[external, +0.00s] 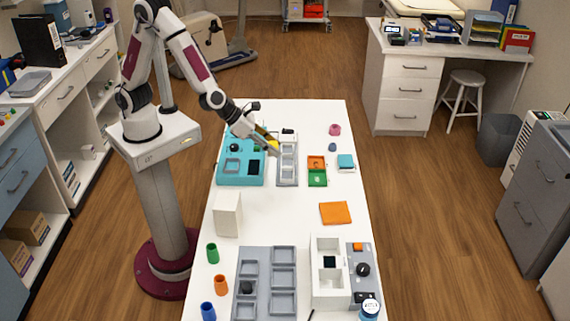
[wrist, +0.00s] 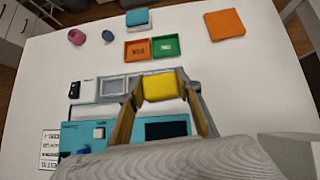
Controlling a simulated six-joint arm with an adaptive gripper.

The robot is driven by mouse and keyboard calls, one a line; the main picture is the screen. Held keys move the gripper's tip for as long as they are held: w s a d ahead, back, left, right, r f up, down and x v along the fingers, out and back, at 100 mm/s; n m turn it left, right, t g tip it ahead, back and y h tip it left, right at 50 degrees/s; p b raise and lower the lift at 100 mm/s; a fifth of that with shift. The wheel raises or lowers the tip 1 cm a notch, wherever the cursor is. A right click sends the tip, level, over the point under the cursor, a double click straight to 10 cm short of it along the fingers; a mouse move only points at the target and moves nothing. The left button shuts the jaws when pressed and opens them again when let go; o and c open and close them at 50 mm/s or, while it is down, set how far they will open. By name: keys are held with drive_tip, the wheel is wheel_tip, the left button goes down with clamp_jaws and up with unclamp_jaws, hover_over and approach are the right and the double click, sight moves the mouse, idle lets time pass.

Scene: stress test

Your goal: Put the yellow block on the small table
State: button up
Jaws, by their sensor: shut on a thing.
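The yellow block (wrist: 160,84) sits between the two fingertips of my gripper (wrist: 160,92), which is shut on it in the wrist view. In the external view my gripper (external: 268,143) is at the far part of the long white table (external: 290,218), over the teal panel (external: 228,179) and the grey tray (external: 288,180). The block shows there only as a small yellow patch, partly hidden by the fingers. How high it is above the tray is hard to tell. Which surface is the small table is not clear.
Orange and green bins (external: 317,170), a teal-topped block (external: 346,162) and an orange square (external: 335,213) lie to the right. A white upright box (external: 227,214) stands nearer, with cups and a larger grey tray (external: 266,284) in front. The table's middle has free room.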

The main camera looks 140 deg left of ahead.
drive_tip(key=d+r+m+t+h, duration=0.1)
drive_tip(key=d+r+m+h, duration=0.1)
drive_tip(key=d, duration=1)
drive_tip(key=d+r+m+t+h, duration=0.1)
drive_tip(key=d+r+m, duration=0.3)
drive_tip(key=d, duration=0.9)
drive_tip(key=shift+s+d+r+m+t+h, duration=0.2)
drive_tip(key=shift+m+t+h, duration=0.15)
drive_tip(key=shift+h, duration=0.25)
drive_tip(key=shift+a, duration=0.15)
drive_tip(key=d, duration=0.7)
drive_tip(key=shift+d, duration=0.15)
drive_tip(key=a, duration=0.7)
